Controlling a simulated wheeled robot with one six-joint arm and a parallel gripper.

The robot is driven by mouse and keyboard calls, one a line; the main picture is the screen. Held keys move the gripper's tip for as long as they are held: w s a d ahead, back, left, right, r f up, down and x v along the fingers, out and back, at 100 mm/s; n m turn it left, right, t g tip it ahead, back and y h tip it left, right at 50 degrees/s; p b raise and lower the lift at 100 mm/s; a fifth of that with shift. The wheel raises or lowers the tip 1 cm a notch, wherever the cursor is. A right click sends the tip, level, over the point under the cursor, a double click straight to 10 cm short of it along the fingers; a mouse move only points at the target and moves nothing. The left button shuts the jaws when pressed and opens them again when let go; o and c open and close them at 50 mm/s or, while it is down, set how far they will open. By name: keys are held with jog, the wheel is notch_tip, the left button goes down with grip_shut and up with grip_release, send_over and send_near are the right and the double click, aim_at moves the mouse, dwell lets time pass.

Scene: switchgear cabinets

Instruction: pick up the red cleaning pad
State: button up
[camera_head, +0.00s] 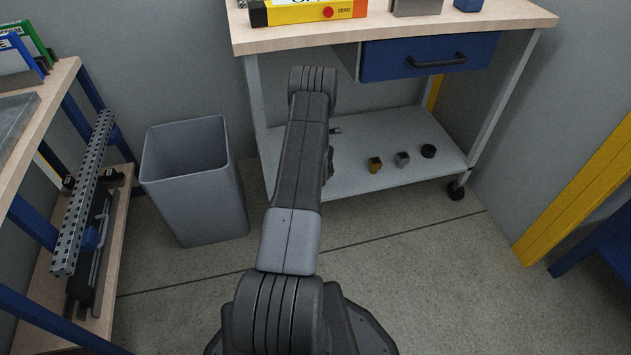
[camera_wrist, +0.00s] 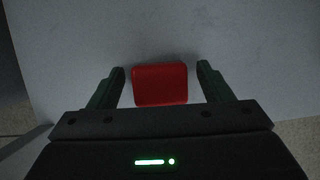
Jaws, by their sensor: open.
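The red cleaning pad (camera_wrist: 160,85) lies on a light grey surface in the wrist view. It is a red rounded block. My gripper (camera_wrist: 160,82) is open, with one finger on each side of the pad. A gap shows between the pad and each finger, wider on the right. The pad's near edge is close to the dark gripper body. In the head view the pad is not visible, and my arm hides part of the lower shelf (camera_head: 390,180).
The lower shelf holds a brass-coloured block (camera_head: 375,165), a grey block (camera_head: 403,159) and a black round piece (camera_head: 428,151). The workbench top (camera_head: 400,30) and a blue drawer (camera_head: 430,57) are above. A grey bin (camera_head: 195,185) stands left, beside a wooden rack (camera_head: 110,235).

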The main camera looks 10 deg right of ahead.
jog(key=c, duration=1.1)
notch_tip(320, 180, up, 10)
jog(key=p, duration=0.6)
jog(key=shift+o, duration=1.3)
jog(key=shift+c, duration=0.6)
